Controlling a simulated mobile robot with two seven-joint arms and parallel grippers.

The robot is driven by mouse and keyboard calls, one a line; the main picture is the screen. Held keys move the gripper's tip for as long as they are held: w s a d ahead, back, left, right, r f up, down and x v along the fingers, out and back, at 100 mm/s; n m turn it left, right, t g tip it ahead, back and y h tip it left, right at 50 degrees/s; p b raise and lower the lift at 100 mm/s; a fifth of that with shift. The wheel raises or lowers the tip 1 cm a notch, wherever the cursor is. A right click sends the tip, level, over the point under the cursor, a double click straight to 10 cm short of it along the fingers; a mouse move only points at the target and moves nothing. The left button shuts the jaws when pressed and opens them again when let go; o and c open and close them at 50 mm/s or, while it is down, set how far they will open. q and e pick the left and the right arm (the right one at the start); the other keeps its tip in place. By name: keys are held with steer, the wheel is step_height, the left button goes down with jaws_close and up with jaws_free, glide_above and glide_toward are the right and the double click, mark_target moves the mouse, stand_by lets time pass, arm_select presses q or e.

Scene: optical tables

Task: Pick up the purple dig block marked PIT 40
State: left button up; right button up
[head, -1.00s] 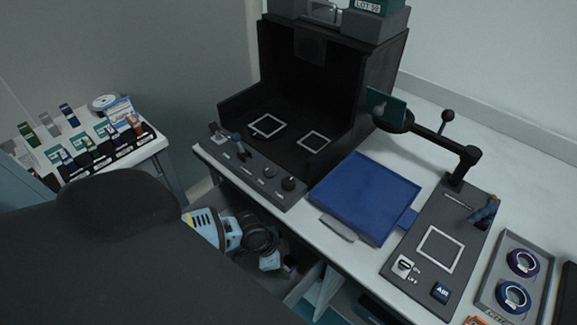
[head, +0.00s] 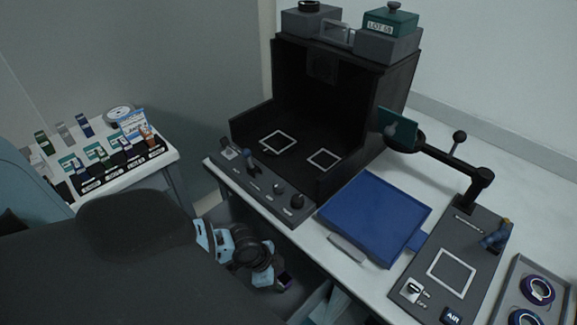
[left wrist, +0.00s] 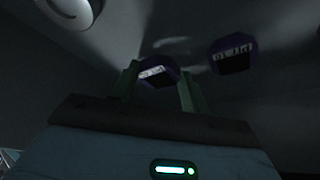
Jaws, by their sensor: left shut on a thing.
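My left gripper (head: 284,280) reaches down into the open drawer under the bench in the head view. In the left wrist view its two green fingers (left wrist: 160,88) are shut on a dark purple block (left wrist: 158,72), with a pale label between the fingers. That label is too dim and small to read. A second purple block (left wrist: 235,56) lies apart to the right; its lettering shows turned over and I cannot read it surely. A small purple patch (head: 286,279) shows at the gripper in the head view. My right gripper is not in view.
The drawer (head: 316,301) is open below the bench edge. On the bench are a black booth (head: 345,75), a blue tray (head: 375,215) and a grey panel with an arm. A white side table (head: 168,157) holds small labelled items at left. A white round thing (left wrist: 72,8) shows in the wrist view.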

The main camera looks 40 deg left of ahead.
arm_select(q)
steer(key=s+a, duration=0.1)
steer(key=a, duration=0.1)
steer(key=s+a, duration=0.2)
steer(key=shift+s+a+f, duration=0.1)
steer(key=shift+s, duration=0.2)
step_height(320, 180, up, 14)
steer(key=p, duration=0.1)
steer(key=shift+w+d+p, duration=0.2)
steer(key=shift+d+p, duration=0.05)
steer(key=shift+p, duration=0.15)
